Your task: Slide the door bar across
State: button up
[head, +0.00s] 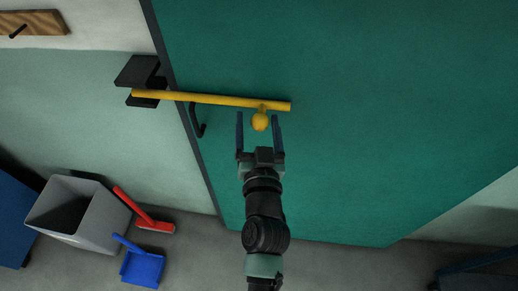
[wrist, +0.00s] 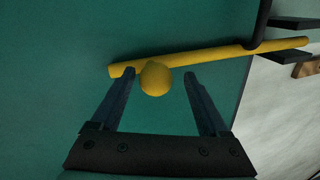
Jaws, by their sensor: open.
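The yellow door bar (head: 215,99) lies across the green door (head: 350,130), nearly level. Its left end rests in the black bracket (head: 138,78) on the wall beside the door edge. A yellow round knob (head: 260,121) sticks out near its right end. My gripper (head: 260,121) is open, with a finger on each side of the knob in the head view. In the wrist view the knob (wrist: 155,79) shows between the fingertips of my gripper (wrist: 160,75), nearer the left one, with gaps on both sides. The bar (wrist: 210,55) runs just beyond the fingertips.
A black curved door handle (head: 196,120) sits just below the bar, left of my gripper. A grey bin (head: 75,210), a red brush (head: 150,222) and a blue dustpan (head: 142,267) are on the floor at lower left. A wooden hook rail (head: 40,22) is at upper left.

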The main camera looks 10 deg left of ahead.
jog(key=s+d+b, duration=0.2)
jog(key=s+b, duration=0.2)
jog(key=s, duration=0.7)
jog(key=shift+s, duration=0.3)
jog(key=w+d+r+n+t, duration=0.1)
jog(key=w+r+t, duration=0.15)
jog(key=r, duration=1.35)
jog(key=w+r+n+t, duration=0.15)
jog(key=r+t, duration=0.25)
jog(key=r, duration=1.1)
jog(key=s+d+r+m+t+h, duration=0.1)
jog(key=s+r, duration=0.1)
jog(key=r, duration=0.4)
jog(key=s+d+r+m+t+h, duration=0.1)
jog(key=s+d+r+t+h, duration=0.1)
jog(key=r, duration=0.5)
jog(key=shift+s+r, duration=0.25)
jog(key=shift+s, duration=0.6)
jog(key=shift+a+m, duration=0.1)
jog(key=shift+m, duration=0.15)
